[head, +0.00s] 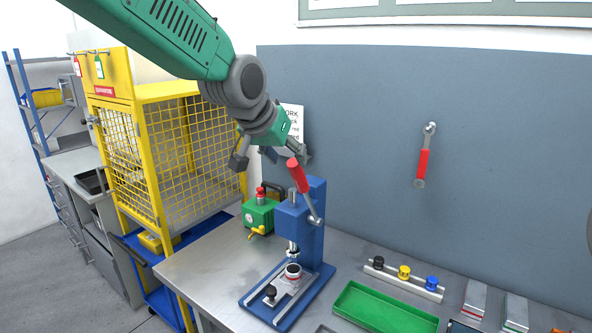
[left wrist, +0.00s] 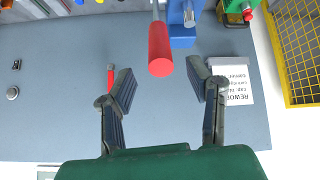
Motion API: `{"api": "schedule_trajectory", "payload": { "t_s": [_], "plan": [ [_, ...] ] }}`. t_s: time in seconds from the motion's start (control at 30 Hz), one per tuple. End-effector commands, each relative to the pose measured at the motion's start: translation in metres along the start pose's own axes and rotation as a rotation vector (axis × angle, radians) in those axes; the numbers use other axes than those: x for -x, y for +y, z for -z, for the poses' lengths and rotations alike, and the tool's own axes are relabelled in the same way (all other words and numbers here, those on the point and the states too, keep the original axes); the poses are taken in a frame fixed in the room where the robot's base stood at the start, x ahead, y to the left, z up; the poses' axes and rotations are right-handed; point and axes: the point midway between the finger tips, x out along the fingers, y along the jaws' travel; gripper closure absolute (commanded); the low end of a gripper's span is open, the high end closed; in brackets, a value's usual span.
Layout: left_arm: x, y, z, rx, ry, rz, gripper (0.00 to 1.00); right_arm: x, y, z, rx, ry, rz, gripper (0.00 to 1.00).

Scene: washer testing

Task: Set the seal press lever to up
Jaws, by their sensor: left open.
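The blue seal press (head: 302,232) stands on the steel bench. Its lever has a red handle (head: 298,176) on a grey rod that slants up and left from the pivot on the press's right side. My left gripper (head: 270,158) is open and empty, beside the upper end of the red handle. In the left wrist view the red handle (left wrist: 160,50) lies just beyond the open fingertips (left wrist: 163,78), roughly centred between them; I cannot tell whether they touch. Under the press head, a small round part (head: 292,271) sits on the fixture. My right gripper is not in view.
A green device with a red top (head: 259,214) stands left of the press. A rack with black, yellow and blue knobs (head: 404,278) and a green tray (head: 385,308) lie to the right. A yellow cage (head: 165,150) stands left. A red-handled wrench (head: 423,160) hangs on the wall.

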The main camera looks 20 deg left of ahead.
Motion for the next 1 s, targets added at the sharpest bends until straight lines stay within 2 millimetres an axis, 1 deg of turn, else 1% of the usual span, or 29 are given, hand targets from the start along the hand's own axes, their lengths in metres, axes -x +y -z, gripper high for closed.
{"api": "schedule_trajectory", "payload": {
  "t_s": [0.03, 0.1, 0.23, 0.37, 0.73, 0.8, 0.87, 0.97, 1.0],
  "plan": [
    [0.009, 0.0, 0.001, 0.001, 0.002, -0.001, 0.55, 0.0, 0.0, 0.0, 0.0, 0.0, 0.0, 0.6],
    [0.019, 0.0, 0.001, 0.001, 0.001, -0.001, 0.55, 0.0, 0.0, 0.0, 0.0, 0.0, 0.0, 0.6],
    [0.029, 0.0, 0.001, 0.001, 0.0, -0.001, 0.55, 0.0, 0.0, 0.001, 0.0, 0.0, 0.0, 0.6],
    [0.032, 0.0, 0.001, 0.001, -0.002, -0.001, 0.55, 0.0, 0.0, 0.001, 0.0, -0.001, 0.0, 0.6],
    [0.031, 0.0, 0.0, 0.001, -0.003, -0.001, 0.55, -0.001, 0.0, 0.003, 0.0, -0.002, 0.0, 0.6],
    [0.024, -0.002, -0.008, 0.002, -0.011, -0.001, 0.55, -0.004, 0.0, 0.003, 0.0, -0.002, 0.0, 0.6],
    [0.009, -0.004, -0.022, 0.006, -0.027, -0.001, 0.55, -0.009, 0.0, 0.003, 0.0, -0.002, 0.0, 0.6],
    [-0.03, -0.011, -0.063, 0.016, -0.069, 0.0, 0.55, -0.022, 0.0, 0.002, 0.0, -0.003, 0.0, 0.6],
    [-0.05, -0.015, -0.085, 0.021, -0.089, 0.001, 0.55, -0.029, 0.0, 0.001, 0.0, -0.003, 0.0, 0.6]
  ]
}}
